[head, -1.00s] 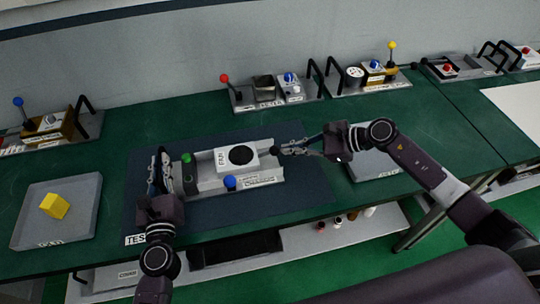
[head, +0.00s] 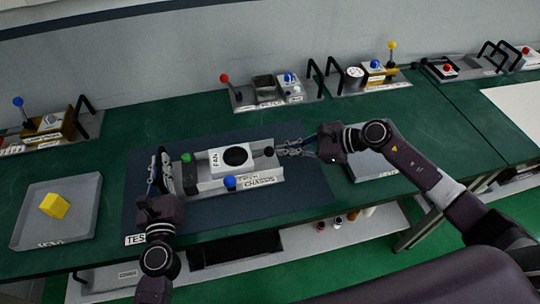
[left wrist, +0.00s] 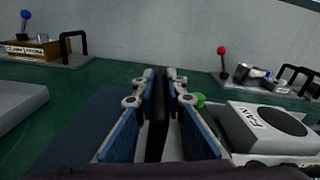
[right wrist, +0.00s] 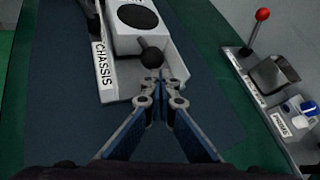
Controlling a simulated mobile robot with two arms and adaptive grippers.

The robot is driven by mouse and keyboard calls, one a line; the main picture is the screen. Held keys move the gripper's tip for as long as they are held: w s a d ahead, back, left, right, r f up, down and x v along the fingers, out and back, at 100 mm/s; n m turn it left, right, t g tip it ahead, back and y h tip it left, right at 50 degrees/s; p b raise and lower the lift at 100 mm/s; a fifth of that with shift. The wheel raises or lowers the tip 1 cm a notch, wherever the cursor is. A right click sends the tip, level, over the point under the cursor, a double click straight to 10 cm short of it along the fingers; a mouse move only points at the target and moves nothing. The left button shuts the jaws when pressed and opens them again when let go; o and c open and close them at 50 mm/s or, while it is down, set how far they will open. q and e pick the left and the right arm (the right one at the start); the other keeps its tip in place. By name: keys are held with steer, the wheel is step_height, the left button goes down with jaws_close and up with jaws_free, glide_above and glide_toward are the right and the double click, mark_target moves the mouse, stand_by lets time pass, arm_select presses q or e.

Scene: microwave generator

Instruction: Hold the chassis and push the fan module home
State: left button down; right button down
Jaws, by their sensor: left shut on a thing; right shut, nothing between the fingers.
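The grey chassis (head: 245,184) lies on the dark mat, with a green knob (head: 186,158) at its left end and a blue knob (head: 230,183) on its front side. My left gripper (head: 163,165) is shut on the chassis's upright black left handle (left wrist: 158,115). The white fan module (head: 218,162), with a round black fan, sits in the chassis channel, apart from the left end block. A black ball knob (right wrist: 151,59) is at its right end. My right gripper (right wrist: 161,78) is shut and empty, its tips right at this knob; contact is unclear.
A grey tray with a yellow cube (head: 54,205) stands at left. Another grey tray (head: 372,166) lies under my right forearm. Fixtures with levers and black handles line the back, including a red-knobbed lever (head: 225,78). The mat (head: 285,205) is clear in front of the chassis.

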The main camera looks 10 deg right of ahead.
arm_select(q)
steer(key=shift+s+d+f, duration=0.1)
steer(key=shift+d+f, duration=0.15)
steer(key=shift+f, duration=0.15)
arm_select(e)
steer(key=shift+a+r, duration=0.1)
steer(key=shift+a, duration=1.3)
arm_select(q)
steer(key=shift+a, duration=0.1)
arm_select(e)
steer(key=shift+d+r, duration=1.35)
steer(key=shift+r, duration=0.05)
steer(key=shift+d, duration=0.1)
steer(key=v, duration=1.2)
